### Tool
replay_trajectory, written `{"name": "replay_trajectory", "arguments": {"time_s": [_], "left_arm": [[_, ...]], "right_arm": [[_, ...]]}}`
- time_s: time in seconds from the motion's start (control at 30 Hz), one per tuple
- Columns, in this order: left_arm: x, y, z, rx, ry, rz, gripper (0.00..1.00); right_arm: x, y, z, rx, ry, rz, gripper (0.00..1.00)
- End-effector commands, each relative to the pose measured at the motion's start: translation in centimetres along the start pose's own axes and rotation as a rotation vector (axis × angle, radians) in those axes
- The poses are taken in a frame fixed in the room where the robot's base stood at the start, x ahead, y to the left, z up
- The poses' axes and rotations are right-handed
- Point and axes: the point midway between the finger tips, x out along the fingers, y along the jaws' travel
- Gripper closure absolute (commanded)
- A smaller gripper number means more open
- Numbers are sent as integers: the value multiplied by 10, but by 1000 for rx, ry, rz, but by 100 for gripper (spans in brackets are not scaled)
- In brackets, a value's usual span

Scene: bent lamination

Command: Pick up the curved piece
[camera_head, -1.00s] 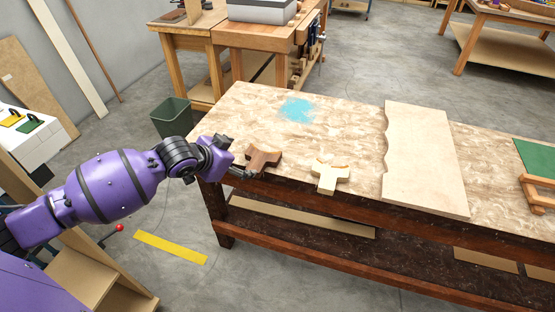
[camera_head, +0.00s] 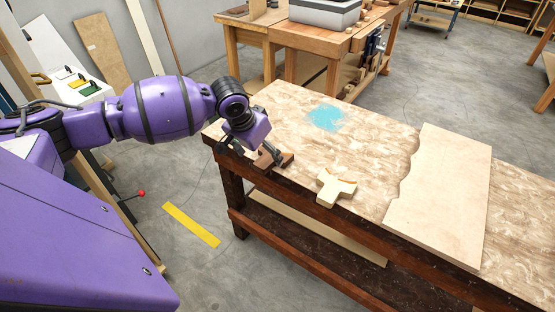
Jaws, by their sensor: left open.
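A dark brown wooden piece (camera_head: 283,160) with a curved edge lies on the workbench (camera_head: 370,125) near its left front edge. My left gripper (camera_head: 262,155) is open and points down at the left side of this brown piece. One finger is close to it, and I cannot tell whether they touch. The gripper hides part of the brown piece. A pale Y-shaped wooden piece (camera_head: 333,190) with a curved top edge lies to the right at the bench's front edge. A thin brown strip (camera_head: 341,174) shows along its curve. My right gripper is out of view.
A large pale board (camera_head: 445,195) with a wavy left edge lies on the bench to the right. A blue patch (camera_head: 325,117) marks the bench behind the pieces. Another workbench (camera_head: 300,45) stands behind. The bench between the pieces and the board is clear.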

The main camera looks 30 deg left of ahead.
Motion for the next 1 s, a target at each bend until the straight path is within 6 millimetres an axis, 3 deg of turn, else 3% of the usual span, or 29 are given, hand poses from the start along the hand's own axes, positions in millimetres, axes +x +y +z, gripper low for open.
{"name": "replay_trajectory", "arguments": {"time_s": [0.5,0.8,1.0], "left_arm": [[68,-2,-1,-1,3,1,16],[74,-2,-2,1,4,0,16],[74,-2,-1,1,4,0,39]], "right_arm": [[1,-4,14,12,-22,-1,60],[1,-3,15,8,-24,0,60],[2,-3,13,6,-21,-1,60]]}}
